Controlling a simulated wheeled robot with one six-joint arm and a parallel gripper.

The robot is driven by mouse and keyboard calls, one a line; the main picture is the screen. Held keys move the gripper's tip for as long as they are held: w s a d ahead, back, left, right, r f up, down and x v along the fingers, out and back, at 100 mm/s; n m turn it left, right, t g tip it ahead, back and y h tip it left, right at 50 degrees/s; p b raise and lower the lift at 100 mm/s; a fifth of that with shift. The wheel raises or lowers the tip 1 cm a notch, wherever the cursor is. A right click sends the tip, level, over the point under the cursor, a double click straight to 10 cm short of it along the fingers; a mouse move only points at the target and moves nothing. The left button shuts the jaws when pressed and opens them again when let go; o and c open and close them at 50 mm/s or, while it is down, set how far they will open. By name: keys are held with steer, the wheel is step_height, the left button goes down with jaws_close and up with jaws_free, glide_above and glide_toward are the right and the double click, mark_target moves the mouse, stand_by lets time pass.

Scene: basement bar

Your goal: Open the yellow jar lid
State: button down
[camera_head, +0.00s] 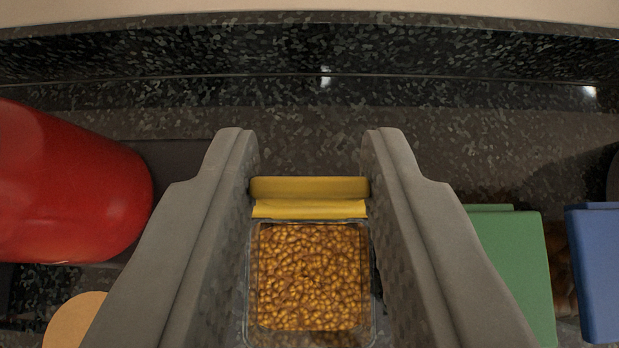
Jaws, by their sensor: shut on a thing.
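The jar (311,285) is a clear square container full of brown beans or nuts, seen from above at the bottom middle. Its yellow lid (310,188) shows as a narrow band at the jar's far edge, tipped up, so the contents are in view from above. My gripper (311,150) straddles the lid, one grey finger against each end of it. It is shut on the yellow lid. The finger bodies hide what lies directly beside the jar.
A large red rounded object (70,185) is at the left, with a tan round thing (72,320) below it. A green lid (510,270) and a blue lid (598,270) are at the right. Dark speckled counter (310,115) is bare beyond the fingertips, up to a raised back edge.

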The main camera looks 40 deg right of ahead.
steer(key=c, duration=1.1)
jaws_free()
steer(key=v, duration=1.7)
steer(key=shift+s+r, duration=0.15)
steer(key=shift+s, duration=0.05)
